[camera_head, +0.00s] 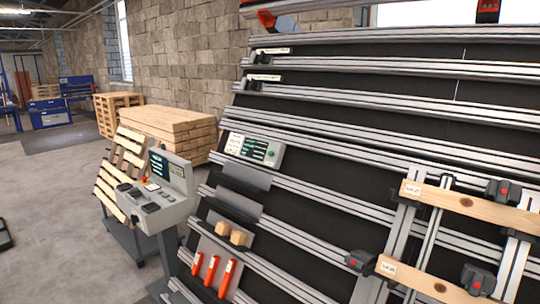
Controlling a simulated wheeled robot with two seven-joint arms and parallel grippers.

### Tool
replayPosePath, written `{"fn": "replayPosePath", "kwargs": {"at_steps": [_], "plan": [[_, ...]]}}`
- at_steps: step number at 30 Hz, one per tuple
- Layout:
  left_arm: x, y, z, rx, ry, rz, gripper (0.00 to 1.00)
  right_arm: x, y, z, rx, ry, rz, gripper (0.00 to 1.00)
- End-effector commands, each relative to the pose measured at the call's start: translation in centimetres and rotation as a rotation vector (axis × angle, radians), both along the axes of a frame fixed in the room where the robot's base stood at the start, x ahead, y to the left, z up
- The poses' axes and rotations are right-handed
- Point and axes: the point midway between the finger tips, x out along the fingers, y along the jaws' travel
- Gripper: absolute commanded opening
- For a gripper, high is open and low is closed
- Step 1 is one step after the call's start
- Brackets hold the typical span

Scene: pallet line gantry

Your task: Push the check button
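A grey control console (182,208) on a stand is at the left of the gantry. It has a tilted dark-green screen (159,166), a red button on yellow (144,179) and several small dark and light controls on its sloped top. A light-grey panel (276,157) with green displays is mounted on the gantry rails, right of the console. No label for the check button is readable, so I cannot tell which control it is. Neither of my grippers can be made out in the view.
The tilted gantry (330,165) with metal rails fills the right side. It holds wooden boards (470,205) in clamps, red-handled tools (212,270) and small wood blocks (238,237). Stacked timber (170,122) stands behind the console. Floor at left (50,200) is mostly clear.

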Motion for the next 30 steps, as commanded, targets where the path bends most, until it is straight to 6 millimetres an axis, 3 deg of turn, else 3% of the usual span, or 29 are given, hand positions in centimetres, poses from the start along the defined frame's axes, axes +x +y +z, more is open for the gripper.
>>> {"fn": "replayPosePath", "kwargs": {"at_steps": [1, 6, 30], "plan": [[0.01, 0.0, 0.0, 0.0, 0.0, 0.0, 0.42, 0.0, 0.06, 0.0, 0.001, 0.0, 0.0, 0.28], [0.01, 0.0, 0.0, 0.0, 0.0, 0.0, 0.42, -0.01, 0.26, 0.0, 0.003, 0.0, -0.001, 0.0], [-0.03, 0.04, -0.01, 0.0, 0.0, 0.001, 0.42, 0.0, 0.28, 0.0, 0.003, 0.0, -0.001, 0.0]]}}
